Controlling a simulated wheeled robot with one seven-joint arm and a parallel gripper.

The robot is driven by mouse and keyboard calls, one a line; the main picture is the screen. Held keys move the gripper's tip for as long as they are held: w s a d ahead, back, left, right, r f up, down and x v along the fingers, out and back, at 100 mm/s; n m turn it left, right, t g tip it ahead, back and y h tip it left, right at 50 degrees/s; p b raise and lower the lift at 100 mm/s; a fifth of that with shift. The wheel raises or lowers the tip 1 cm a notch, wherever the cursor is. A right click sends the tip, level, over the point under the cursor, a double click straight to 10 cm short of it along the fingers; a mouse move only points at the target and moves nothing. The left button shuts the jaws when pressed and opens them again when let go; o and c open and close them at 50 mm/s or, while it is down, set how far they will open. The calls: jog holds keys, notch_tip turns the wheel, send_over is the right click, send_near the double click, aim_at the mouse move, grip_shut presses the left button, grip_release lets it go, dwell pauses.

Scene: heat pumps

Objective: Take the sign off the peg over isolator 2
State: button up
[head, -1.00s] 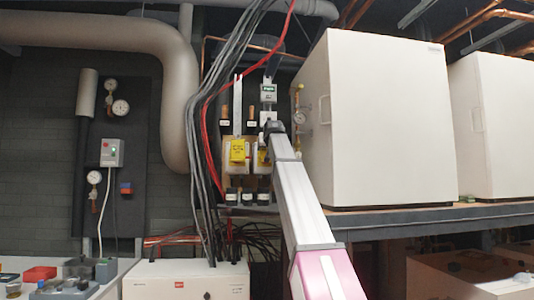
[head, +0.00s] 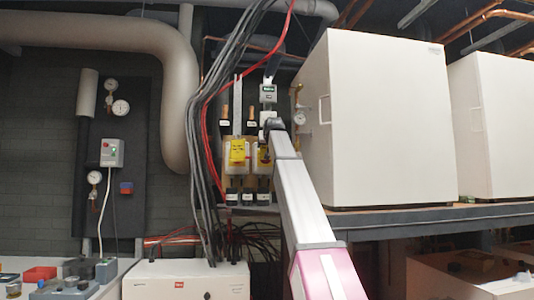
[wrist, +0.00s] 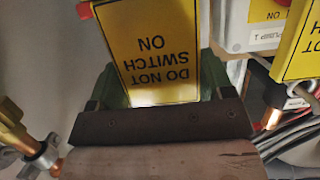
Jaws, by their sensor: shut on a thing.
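In the wrist view a yellow sign (wrist: 155,50) reads DO NOT SWITCH ON, upside down in the picture. My gripper (wrist: 158,88) is shut on this sign, which stands out beyond the dark gripper body. In the head view my gripper (head: 272,125) is at the right-hand isolator (head: 264,156), and my arm hides much of it and the held sign. Whether the sign is clear of its peg cannot be told. A second yellow sign (head: 238,150) hangs on the isolator to the left. It also shows at the right edge of the wrist view (wrist: 301,45).
Grey cables and a red cable (head: 207,105) hang left of the isolators. A large white cabinet (head: 375,120) stands close to the right of my arm. In the wrist view a brass valve fitting (wrist: 25,145) is at the lower left.

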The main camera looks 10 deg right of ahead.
jog(key=shift+s, duration=0.85)
jog(key=shift+s, duration=0.15)
jog(key=shift+s, duration=2.85)
